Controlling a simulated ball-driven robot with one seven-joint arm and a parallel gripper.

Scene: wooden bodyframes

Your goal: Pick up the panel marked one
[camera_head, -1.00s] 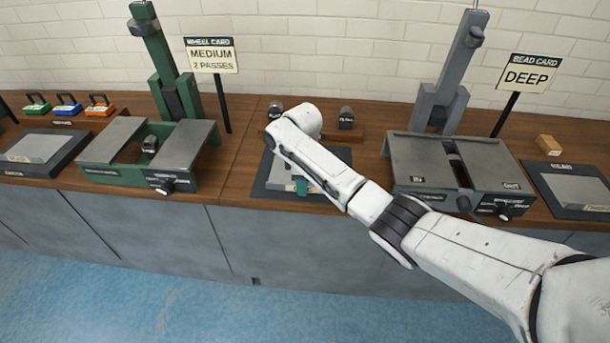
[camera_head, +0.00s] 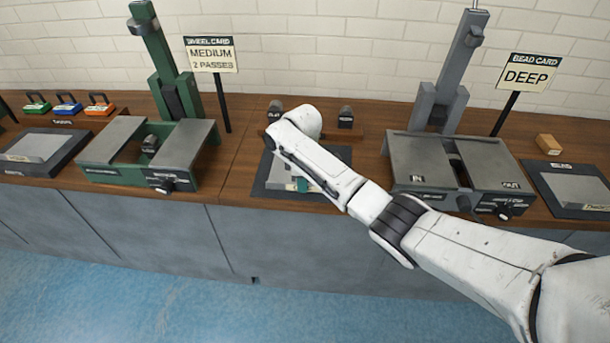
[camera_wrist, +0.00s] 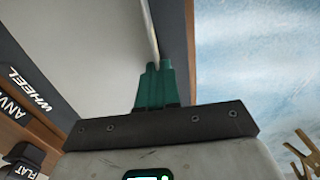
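A light grey flat panel (camera_head: 280,177) lies on a dark tray (camera_head: 261,182) in the middle of the bench, partly hidden by my arm. I cannot read a mark on it. In the wrist view the panel (camera_wrist: 95,40) fills the upper left, and its thin edge runs down to my fingers. My gripper (camera_wrist: 154,72) has green fingers close together, one on each side of that edge, and looks shut on it. In the head view my gripper (camera_head: 301,186) is at the panel's front part, mostly hidden behind my arm.
A green machine (camera_head: 180,145) stands left of the tray and a grey machine (camera_head: 410,160) stands right. Dark anvils (camera_head: 346,117) sit on a rack behind the tray. Sign posts read medium, 2 passes (camera_head: 212,55) and deep (camera_head: 528,77). Another tray (camera_head: 535,180) lies far right.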

